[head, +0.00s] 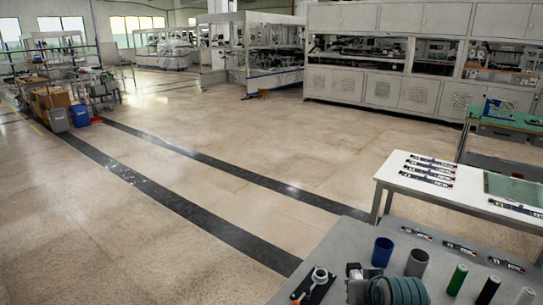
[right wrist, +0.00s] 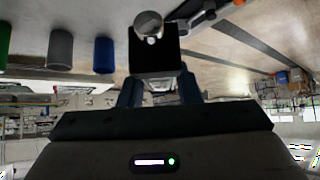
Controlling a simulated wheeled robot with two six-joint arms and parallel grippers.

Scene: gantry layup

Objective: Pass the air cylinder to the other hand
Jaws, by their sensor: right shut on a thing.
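In the right wrist view, which is upside down, my right gripper (right wrist: 159,82) is shut on the air cylinder (right wrist: 154,62). It shows as a black block with a round silvery end, sticking out beyond the two dark blue fingers. The fingers hide part of its body. In the head view a small black part (head: 353,270) at the front edge of the grey table may be the same piece; I cannot tell for sure. My left gripper does not show in either view.
A white table (head: 400,182) with several strips stands behind. The floor at left is open.

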